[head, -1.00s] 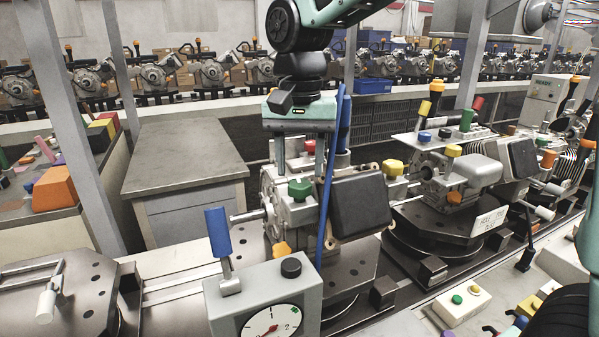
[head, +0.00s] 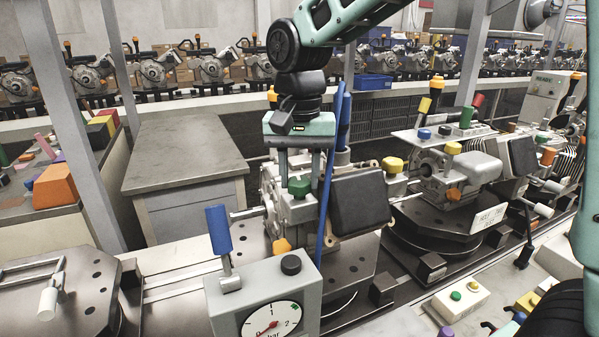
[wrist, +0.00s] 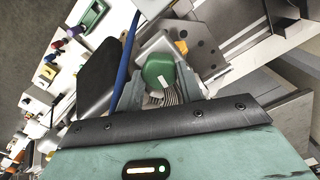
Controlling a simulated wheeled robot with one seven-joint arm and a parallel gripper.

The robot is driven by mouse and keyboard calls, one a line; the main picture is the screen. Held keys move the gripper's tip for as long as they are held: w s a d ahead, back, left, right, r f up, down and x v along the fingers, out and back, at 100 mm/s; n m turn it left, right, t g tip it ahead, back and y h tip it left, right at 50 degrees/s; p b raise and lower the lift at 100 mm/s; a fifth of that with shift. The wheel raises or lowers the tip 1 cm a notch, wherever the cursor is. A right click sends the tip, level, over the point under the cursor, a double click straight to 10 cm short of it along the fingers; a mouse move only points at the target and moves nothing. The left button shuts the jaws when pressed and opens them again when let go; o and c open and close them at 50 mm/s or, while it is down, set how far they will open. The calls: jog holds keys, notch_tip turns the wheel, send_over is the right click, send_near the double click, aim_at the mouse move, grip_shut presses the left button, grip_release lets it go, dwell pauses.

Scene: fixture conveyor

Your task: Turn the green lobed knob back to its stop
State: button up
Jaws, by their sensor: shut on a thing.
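The green lobed knob (head: 299,187) sits on top of the grey machine casting (head: 292,209). In the wrist view the knob (wrist: 160,72) is between my two fingers, with a pale mark on its side. My gripper (head: 299,176) points straight down from above and is shut on the knob. The fingers also show in the wrist view (wrist: 158,88), one on each side of the knob. The knob's stop cannot be made out.
A blue rod (head: 329,185) stands close right of the knob, with a black box (head: 360,203) beyond it. An orange knob (head: 282,246) is below. A gauge box (head: 228,294) with a blue-handled lever (head: 218,229) stands in front. A grey cabinet (head: 185,155) is behind left.

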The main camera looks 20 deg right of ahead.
jog(key=n+p, duration=0.2)
jog(key=n, duration=0.3)
jog(key=shift+r+n, duration=0.15)
jog(key=shift+n, duration=0.15)
jog(key=n+p, duration=0.2)
jog(key=n, duration=0.4)
jog(key=shift+a, duration=0.1)
jog(key=n+p, duration=0.1)
jog(key=n, duration=0.3)
jog(key=shift+n+p, duration=0.3)
jog(key=shift+p, duration=0.05)
jog(key=shift+n+p, duration=0.55)
jog(key=shift+n, duration=0.85)
jog(key=shift+a, duration=0.1)
jog(key=o, duration=0.7)
